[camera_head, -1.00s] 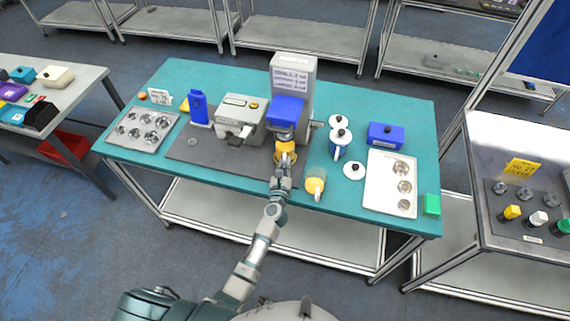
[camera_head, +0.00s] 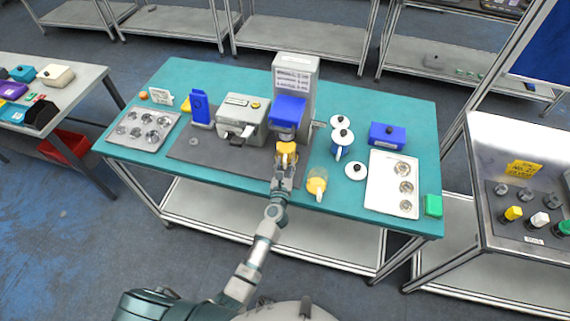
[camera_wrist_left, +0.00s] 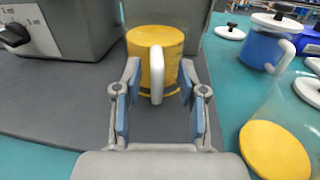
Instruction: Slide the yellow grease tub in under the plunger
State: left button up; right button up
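The yellow grease tub (camera_head: 287,150) stands upright on the dark mat, below the blue head of the press (camera_head: 287,111). The plunger itself is hard to make out, so I cannot tell how exactly the tub lines up with it. In the left wrist view the tub (camera_wrist_left: 158,42) has its white handle (camera_wrist_left: 157,78) facing me. My left gripper (camera_head: 283,172) is open in front of the tub. In the wrist view its fingers (camera_wrist_left: 158,85) stand on either side of the handle, with gaps at both sides. My right gripper is not in view.
A clear jug with yellow contents (camera_head: 317,184) stands close right of my gripper; it also shows in the wrist view (camera_wrist_left: 275,148). A grey machine (camera_head: 241,120) stands left of the press. The mat's front left (camera_head: 215,157) is clear.

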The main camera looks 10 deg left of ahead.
pick_arm(q)
jog(key=shift+s+a, duration=0.1)
jog(key=shift+s, duration=0.15)
jog(key=s+d+r+m+g+h, duration=0.1)
jog(key=s+d+m+g+h, duration=0.35)
jog(key=s+m, duration=0.75)
jog(key=s+d+m+g+h, duration=0.1)
jog(key=s+d+m+h, duration=0.5)
jog(key=s+m, duration=0.6)
jog(key=s+a+f+m+g+y, duration=0.4)
jog(key=s+a+f+m, duration=0.1)
jog(key=s+a+m, duration=0.3)
jog(key=s+a+f+m+g+y, duration=0.5)
jog(key=s+a+f+m, duration=0.15)
jog(key=a, duration=0.25)
notch_tip(320, 180, down, 22)
jog(key=f+g, duration=0.1)
jog(key=s+a+f+g, duration=0.1)
jog(key=s+a+f, duration=0.2)
jog(key=s+f, duration=1.4)
jog(key=shift+s+f+m, duration=0.25)
jog(key=shift+s+m, duration=0.2)
jog(key=shift+s, duration=0.35)
